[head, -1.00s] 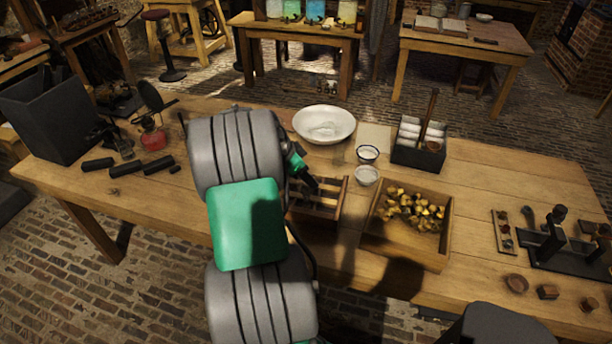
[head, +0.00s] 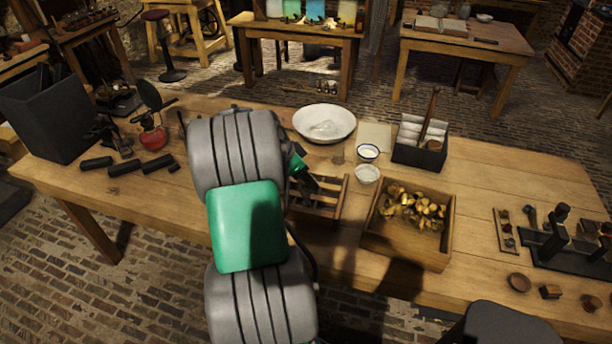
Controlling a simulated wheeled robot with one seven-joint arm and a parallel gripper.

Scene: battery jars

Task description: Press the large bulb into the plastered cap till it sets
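My gripper (head: 308,185) shows only in part, as a dark piece below a green wrist section, above the left end of a wooden rack (head: 338,203). My arm hides much of it, so its fingers and anything between them cannot be made out. No large bulb can be told for certain; clear glassy shapes (head: 324,130) lie in the white basin (head: 346,117). Several brass-coloured caps (head: 410,207) lie in a wooden tray (head: 374,242). Which cap is plastered cannot be seen. Two small bowls stand behind the rack; the blue-rimmed bowl (head: 368,153) holds something white.
A glass bowl (head: 367,174) stands near the rack. A black caddy (head: 420,156) with white rolls and a wooden handle is right of the bowls. A dark press-like fixture (head: 560,240) stands at far right. A red burner (head: 153,138) and dark cylinders (head: 127,166) lie left. Table right of the caddy is clear.

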